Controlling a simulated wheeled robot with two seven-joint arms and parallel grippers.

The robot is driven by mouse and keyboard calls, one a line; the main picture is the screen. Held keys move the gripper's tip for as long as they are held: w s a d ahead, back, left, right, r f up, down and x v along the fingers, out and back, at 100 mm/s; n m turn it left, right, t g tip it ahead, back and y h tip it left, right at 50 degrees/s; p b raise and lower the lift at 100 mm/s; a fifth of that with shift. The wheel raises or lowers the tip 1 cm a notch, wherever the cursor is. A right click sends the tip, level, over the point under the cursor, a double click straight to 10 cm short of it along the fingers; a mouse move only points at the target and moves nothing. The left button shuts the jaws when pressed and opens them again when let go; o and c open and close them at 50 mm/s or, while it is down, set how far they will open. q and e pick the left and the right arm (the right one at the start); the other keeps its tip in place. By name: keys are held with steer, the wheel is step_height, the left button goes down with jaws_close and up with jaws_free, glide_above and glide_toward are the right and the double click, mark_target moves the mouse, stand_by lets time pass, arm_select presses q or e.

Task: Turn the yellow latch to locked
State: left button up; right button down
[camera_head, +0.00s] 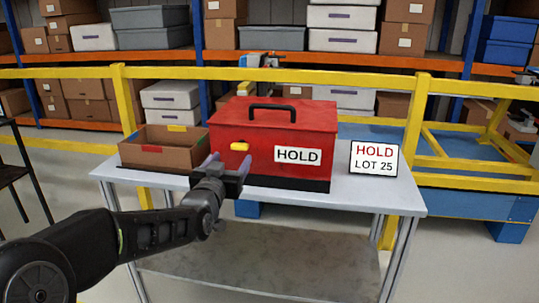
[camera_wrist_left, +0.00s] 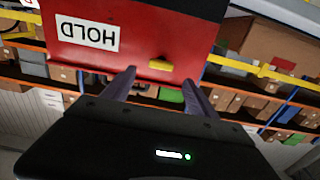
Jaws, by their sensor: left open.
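A red box (camera_head: 275,122) with a black top handle (camera_head: 272,113) and a white HOLD label (camera_head: 298,155) stands on the light table. The yellow latch (camera_head: 240,146) is on the left part of its front face and lies about horizontal. My left gripper (camera_head: 228,170) is open and empty, just below and in front of the latch, apart from it in the head view. In the left wrist view, which is upside down, the latch (camera_wrist_left: 160,64) shows beyond and between the two fingers (camera_wrist_left: 162,85). My right gripper is in neither view.
A brown open bin (camera_head: 163,155) with coloured tabs stands left of the red box on the table (camera_head: 375,195). A HOLD LOT 25 sign (camera_head: 374,158) stands to the right. A yellow rail (camera_head: 390,84) and stocked shelves are behind.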

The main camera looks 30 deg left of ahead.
mark_target(239, 148)
arm_select(q)
steer(key=x, duration=0.7)
steer(key=shift+w+a+f, duration=0.1)
steer(key=shift+w+a, duration=0.15)
steer(key=shift+w, duration=0.1)
steer(key=shift+c, duration=0.5)
steer(key=c, duration=1.3)
steer(key=shift+o, duration=0.2)
